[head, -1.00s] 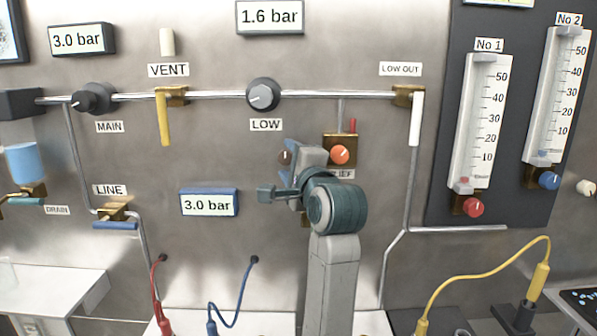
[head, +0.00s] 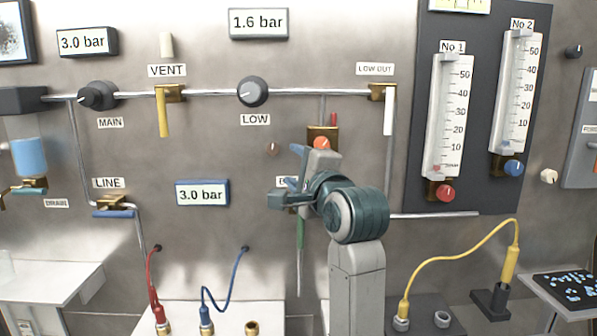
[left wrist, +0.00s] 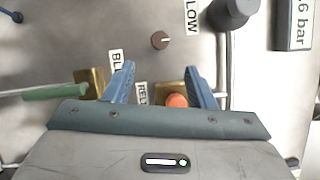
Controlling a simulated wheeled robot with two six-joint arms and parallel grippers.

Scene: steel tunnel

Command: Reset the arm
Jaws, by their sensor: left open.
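My left gripper (head: 297,168) is in front of the panel, its arm rising from below. In the left wrist view its two blue fingers (left wrist: 160,78) stand apart with nothing held between them. The orange relief knob (head: 320,143) shows just above the gripper body; in the left wrist view the knob (left wrist: 176,101) lies beyond the palm, between the fingers. A small brown knob (left wrist: 160,40) is past the fingertips. A green handle (head: 300,245) hangs down below the gripper, and its label is partly hidden. My right gripper is not in view.
The LOW knob (head: 252,92) and a pipe run above the gripper. A blue-framed 3.0 bar display (head: 202,193) is to its left. Flowmeters stand on a dark board (head: 480,190) at the right. A yellow cable (head: 455,243) arcs at lower right; red and blue cables are at lower left.

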